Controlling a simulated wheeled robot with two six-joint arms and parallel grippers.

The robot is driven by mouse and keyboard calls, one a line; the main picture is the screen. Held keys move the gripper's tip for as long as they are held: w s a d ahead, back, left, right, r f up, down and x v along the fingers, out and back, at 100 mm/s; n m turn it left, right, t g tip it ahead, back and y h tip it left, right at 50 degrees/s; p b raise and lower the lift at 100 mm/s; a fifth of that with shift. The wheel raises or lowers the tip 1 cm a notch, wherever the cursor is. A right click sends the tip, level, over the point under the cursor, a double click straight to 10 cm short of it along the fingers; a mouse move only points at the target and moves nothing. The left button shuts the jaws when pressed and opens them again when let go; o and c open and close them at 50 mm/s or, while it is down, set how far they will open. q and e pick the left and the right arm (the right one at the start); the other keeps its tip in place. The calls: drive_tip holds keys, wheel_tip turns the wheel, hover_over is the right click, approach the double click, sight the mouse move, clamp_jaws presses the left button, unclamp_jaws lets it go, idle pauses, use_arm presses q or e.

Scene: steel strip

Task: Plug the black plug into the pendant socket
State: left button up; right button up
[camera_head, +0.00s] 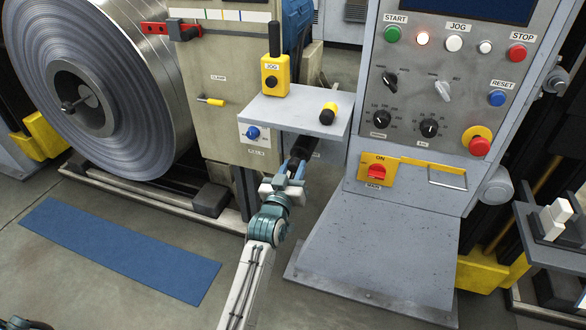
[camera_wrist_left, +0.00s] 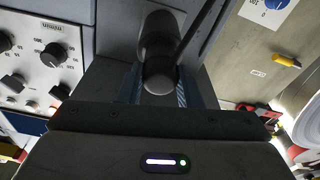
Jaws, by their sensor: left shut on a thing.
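My left gripper (camera_head: 294,168) is just below the front of the small grey shelf (camera_head: 285,112). It is shut on the black plug (camera_wrist_left: 160,72), a dark cylinder between the two fingers in the left wrist view. A thicker dark round part (camera_wrist_left: 159,33) lies beyond it in line; I cannot tell whether the two touch. In the head view the plug (camera_head: 303,146) is a dark shape under the shelf edge, partly hidden by the gripper. I cannot make out the pendant socket for certain. A yellow JOG pendant (camera_head: 275,77) with a black top stands on the shelf.
The grey control console (camera_head: 440,95) stands close on the right, the beige machine cabinet (camera_head: 222,95) on the left. A steel coil (camera_head: 145,85) and blue mat (camera_head: 120,250) are farther left. Floor is open before the cabinet.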

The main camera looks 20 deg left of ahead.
use_arm(q)
drive_tip(key=shift+w, duration=0.2)
idle(0.6)
drive_tip(key=o, duration=1.2)
